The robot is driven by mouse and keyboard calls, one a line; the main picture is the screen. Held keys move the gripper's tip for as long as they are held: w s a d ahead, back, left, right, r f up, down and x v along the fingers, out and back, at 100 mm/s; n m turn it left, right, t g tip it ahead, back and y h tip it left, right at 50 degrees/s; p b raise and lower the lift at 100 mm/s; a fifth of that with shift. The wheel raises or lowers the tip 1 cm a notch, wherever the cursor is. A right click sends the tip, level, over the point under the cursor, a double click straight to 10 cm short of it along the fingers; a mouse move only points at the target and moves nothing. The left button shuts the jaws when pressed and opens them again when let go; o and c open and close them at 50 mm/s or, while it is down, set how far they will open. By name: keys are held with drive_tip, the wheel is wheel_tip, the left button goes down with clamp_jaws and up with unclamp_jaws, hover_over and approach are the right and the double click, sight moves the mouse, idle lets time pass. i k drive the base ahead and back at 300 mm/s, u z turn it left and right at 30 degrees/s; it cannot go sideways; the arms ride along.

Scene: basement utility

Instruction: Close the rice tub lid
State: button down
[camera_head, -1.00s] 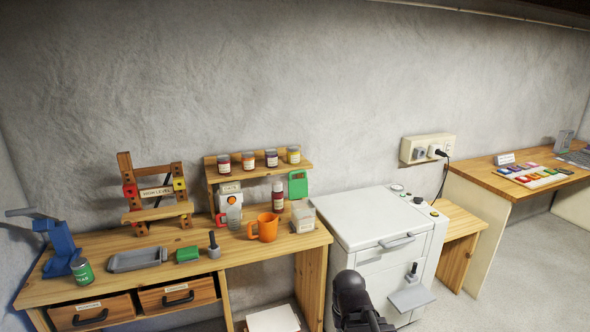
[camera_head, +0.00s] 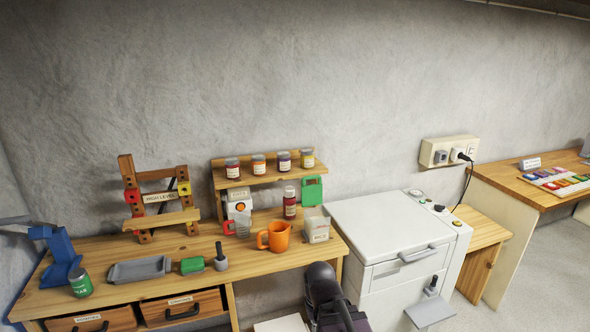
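A small pale, see-through tub (camera_head: 316,229) with a label stands at the right end of the wooden workbench (camera_head: 262,262), beside the orange mug. It may be the rice tub, but its label is too small to read. I cannot tell how its lid sits. A dark, rounded part of my arm shows at the bottom, in front of the gap between bench and white machine. My gripper's fingers are not visible.
The orange mug (camera_head: 277,238) and a dark red bottle (camera_head: 290,203) stand close to the tub, below a jar shelf (camera_head: 268,175). A white machine (camera_head: 385,235) is just to the right. A green can (camera_head: 81,284) and grey tray (camera_head: 140,270) lie left.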

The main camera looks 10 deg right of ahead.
sight(312, 194)
drive_tip(key=u, duration=0.05)
drive_tip(key=i, duration=1.35)
drive_tip(key=z, duration=0.4)
